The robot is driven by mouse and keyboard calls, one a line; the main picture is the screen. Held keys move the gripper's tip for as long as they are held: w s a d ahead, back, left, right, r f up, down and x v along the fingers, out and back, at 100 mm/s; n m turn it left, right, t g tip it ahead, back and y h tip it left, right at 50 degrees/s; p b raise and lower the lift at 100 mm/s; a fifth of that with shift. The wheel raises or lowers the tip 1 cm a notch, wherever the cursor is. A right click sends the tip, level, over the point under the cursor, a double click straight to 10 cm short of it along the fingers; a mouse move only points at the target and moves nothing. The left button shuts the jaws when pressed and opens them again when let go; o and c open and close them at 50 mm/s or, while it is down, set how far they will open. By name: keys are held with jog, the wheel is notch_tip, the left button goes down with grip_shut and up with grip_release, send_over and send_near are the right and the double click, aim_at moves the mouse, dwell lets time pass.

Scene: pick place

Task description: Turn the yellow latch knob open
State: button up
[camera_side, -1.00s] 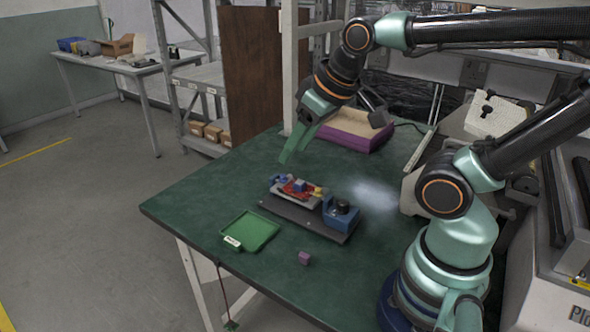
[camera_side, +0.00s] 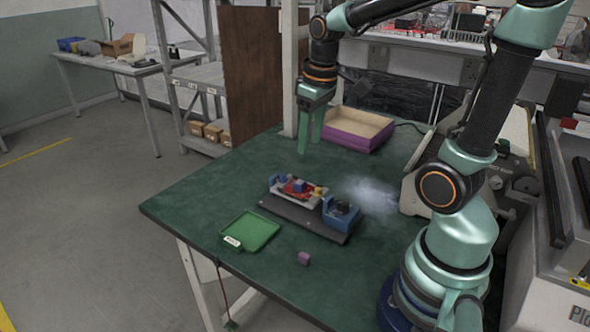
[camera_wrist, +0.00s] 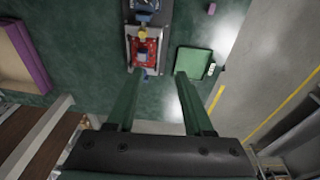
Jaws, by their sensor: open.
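The yellow knob is a small patch (camera_side: 318,190) on the fixture in the middle of the table, between a red part (camera_side: 295,187) and a blue block (camera_side: 341,214). In the wrist view the yellow knob (camera_wrist: 142,34) lies just above the red part (camera_wrist: 145,51). Whether its latch is open or closed is too small to tell. My gripper (camera_side: 310,147) hangs pointing down above the table, behind the fixture and apart from it. In the wrist view its two fingers (camera_wrist: 158,76) are spread with nothing between them.
A green tray (camera_side: 249,231) and a small purple cube (camera_side: 304,258) sit in front of the fixture. A purple-sided box (camera_side: 357,145) stands behind it, close to the right of my gripper. The table's left side is clear.

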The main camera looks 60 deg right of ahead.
jog(key=g, duration=0.2)
send_over(318, 188)
notch_tip(318, 188, down, 3)
notch_tip(318, 188, down, 12)
dwell(0.3)
grip_shut()
